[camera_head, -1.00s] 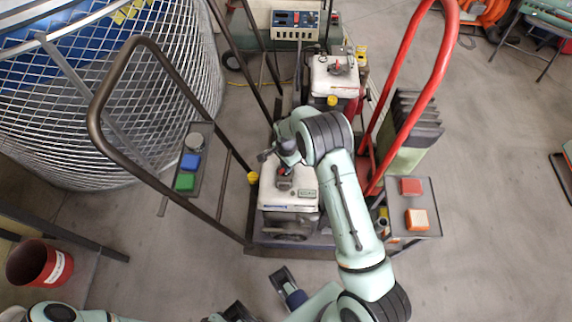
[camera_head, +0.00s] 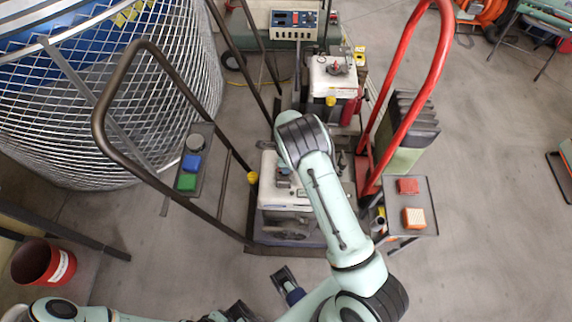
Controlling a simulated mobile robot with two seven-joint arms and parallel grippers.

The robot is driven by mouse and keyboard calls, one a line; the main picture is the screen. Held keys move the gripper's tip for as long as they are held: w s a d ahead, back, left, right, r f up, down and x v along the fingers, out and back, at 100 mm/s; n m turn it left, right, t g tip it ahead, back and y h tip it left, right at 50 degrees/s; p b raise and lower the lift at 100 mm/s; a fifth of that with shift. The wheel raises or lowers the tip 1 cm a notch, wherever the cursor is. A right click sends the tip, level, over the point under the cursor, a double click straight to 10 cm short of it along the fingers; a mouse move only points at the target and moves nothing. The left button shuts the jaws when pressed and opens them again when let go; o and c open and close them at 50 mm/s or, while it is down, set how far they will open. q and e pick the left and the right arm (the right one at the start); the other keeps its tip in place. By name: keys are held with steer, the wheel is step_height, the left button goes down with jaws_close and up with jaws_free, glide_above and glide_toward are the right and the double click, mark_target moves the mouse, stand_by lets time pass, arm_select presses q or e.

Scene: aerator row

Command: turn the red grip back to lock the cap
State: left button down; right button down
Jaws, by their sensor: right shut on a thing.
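My right arm reaches in from the bottom right, over the white top of the front machine (camera_head: 268,192). Its wrist covers much of that top. My right gripper (camera_head: 283,172) is shut at the cap area there, mostly hidden behind the wrist. The red grip and the cap under it are hidden, so I cannot tell the grip's angle.
A second white machine (camera_head: 331,78) with a small red piece on top stands behind. A brown rail (camera_head: 118,85) and a red rail (camera_head: 425,85) flank the row. A side tray (camera_head: 427,190) holds red and orange blocks.

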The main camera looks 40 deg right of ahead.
stand_by(0.4)
steer(key=c, duration=1.2)
jaws_free()
steer(key=shift+o, duration=0.2)
step_height(320, 180, up, 13)
steer(key=p, duration=0.1)
steer(key=shift+r+p, duration=0.2)
steer(key=shift+p, duration=0.2)
